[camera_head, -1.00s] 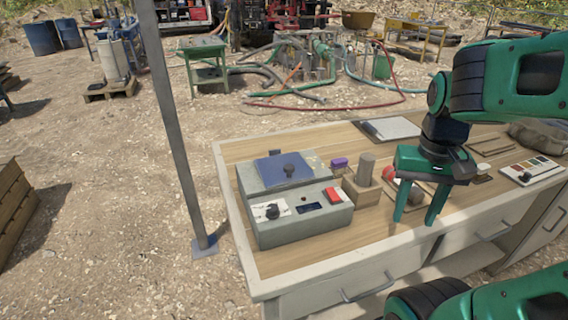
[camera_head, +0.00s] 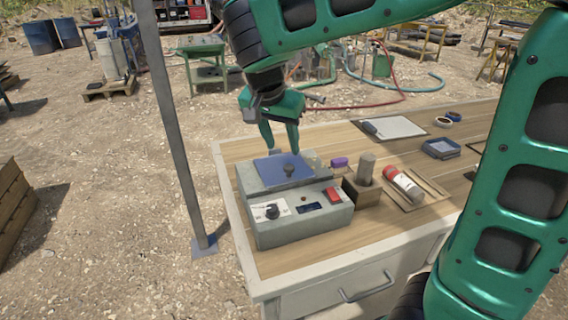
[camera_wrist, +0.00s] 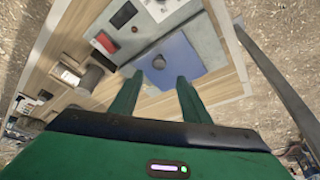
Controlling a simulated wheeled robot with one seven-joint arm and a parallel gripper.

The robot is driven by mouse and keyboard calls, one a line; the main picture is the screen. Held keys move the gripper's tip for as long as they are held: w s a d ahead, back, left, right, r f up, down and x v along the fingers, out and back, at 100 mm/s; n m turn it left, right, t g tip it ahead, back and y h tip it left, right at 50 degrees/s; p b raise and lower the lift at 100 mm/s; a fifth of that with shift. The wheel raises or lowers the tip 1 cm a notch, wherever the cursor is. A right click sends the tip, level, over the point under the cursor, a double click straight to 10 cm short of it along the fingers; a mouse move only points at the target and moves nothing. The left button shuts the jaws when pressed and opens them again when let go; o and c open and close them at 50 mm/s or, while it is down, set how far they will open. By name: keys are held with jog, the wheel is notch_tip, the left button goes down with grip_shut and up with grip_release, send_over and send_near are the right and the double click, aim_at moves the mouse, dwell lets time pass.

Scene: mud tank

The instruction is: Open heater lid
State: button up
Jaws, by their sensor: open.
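The heater (camera_head: 300,218) is a grey box on the near left end of the table, with a dial, a small display and a red switch on its front. My gripper (camera_head: 281,151) is open and empty, pointing down above the lid's back edge.
A grey pole (camera_head: 178,125) stands left of the table. Right of the heater are a purple block (camera_head: 339,163), a wooden holder with a cylinder (camera_head: 365,170) and a red-and-white bottle (camera_head: 403,185) on a tray. A clipboard (camera_head: 393,128) lies farther back.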

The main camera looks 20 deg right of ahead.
aim_at(288, 166)
jog(key=x, duration=0.9)
jog(key=shift+d, duration=0.1)
